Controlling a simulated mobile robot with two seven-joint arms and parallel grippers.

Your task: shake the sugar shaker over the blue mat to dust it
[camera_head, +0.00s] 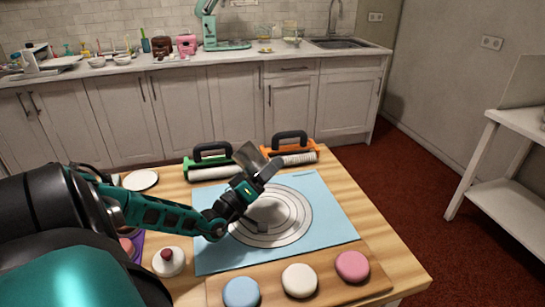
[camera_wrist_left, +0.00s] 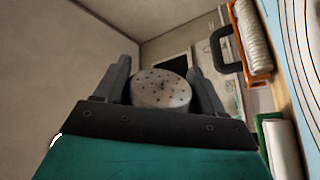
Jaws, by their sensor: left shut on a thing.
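The sugar shaker (camera_head: 250,158) is a grey metal cylinder, tilted, held above the far part of the blue mat (camera_head: 330,210). My left gripper (camera_head: 260,173) is shut on it. In the left wrist view the shaker's round lid (camera_wrist_left: 162,88) with small dark holes faces the camera between the two fingers of my left gripper (camera_wrist_left: 163,82). The mat lies flat on the wooden table and bears printed concentric rings, partly hidden by my left arm. I cannot tell whether sugar lies on it. My right gripper is not in view.
A green-framed roller (camera_head: 210,163) and an orange-framed roller (camera_head: 292,150) stand behind the mat. Blue (camera_head: 241,292), white (camera_head: 299,281) and pink (camera_head: 352,266) round pieces sit on a wooden board (camera_head: 375,283) in front. A white lidded item (camera_head: 168,263) stands at left.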

